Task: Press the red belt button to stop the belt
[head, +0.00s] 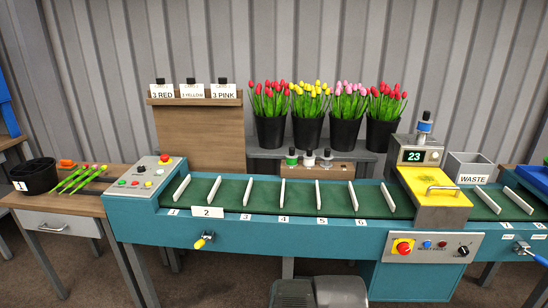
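The conveyor (240,228) has a teal frame and a green belt with white dividers and numbered slots. A front panel (462,250) at the right holds a red mushroom button on yellow (403,246), a blue button, a small red button (442,245) and a black knob. I cannot tell which red button is the belt button. My gripper is not in view.
Black buckets of tulips (270,131) stand on a shelf behind the belt. A yellow-topped machine (438,188) showing 23 sits over the belt's right part. A waste bin (470,167) is behind it. Tulips (80,178) and a black pot (36,176) sit on the left table.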

